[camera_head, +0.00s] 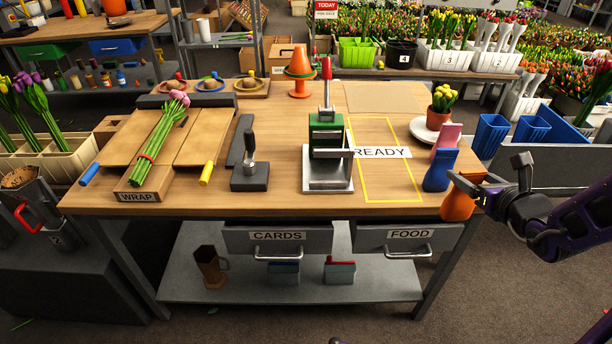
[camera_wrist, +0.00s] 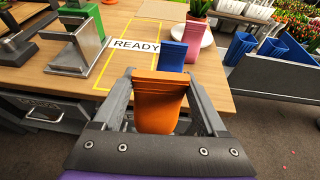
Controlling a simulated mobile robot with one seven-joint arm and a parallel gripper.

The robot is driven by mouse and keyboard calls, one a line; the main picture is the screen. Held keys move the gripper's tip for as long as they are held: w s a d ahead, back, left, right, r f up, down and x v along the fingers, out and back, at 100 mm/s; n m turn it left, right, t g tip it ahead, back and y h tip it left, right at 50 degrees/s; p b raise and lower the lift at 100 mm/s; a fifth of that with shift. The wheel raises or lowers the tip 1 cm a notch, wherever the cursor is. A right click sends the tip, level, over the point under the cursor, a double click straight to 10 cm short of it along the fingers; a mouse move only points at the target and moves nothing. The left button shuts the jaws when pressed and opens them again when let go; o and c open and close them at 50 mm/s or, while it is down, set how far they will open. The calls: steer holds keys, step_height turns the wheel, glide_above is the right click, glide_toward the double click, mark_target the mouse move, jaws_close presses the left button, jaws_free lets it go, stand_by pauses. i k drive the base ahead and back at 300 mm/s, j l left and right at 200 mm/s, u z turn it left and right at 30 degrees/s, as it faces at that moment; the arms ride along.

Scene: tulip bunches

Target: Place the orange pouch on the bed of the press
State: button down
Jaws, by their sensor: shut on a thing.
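My gripper (camera_head: 482,196) is shut on the orange pouch (camera_head: 458,199) at the table's front right corner. In the wrist view the orange pouch (camera_wrist: 159,100) sits upright between the two fingers. I cannot tell whether it still touches the table. The press (camera_head: 326,136) stands left of it, with a green body, a red-tipped lever and a pale metal bed (camera_head: 327,183) at its base. No pouch shows on the bed. The press also shows at the upper left of the wrist view (camera_wrist: 88,35).
A blue pouch (camera_head: 440,170) and a pink pouch (camera_head: 447,139) stand just behind the orange one. A yellow outline marked READY (camera_head: 383,152) lies empty between them and the press. A potted plant (camera_head: 442,99) stands behind. A grey stamp-like tool (camera_head: 250,172) is left of the press.

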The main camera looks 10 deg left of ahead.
mark_target(326, 173)
steer(key=j+u, duration=0.15)
steer(key=u, duration=0.85)
steer(key=j, duration=0.35)
steer(key=i+j, duration=0.15)
steer(key=j, duration=0.2)
steer(key=i+j, duration=0.3)
steer(key=j, duration=0.25)
steer(key=i+l, duration=0.15)
steer(key=i, duration=0.15)
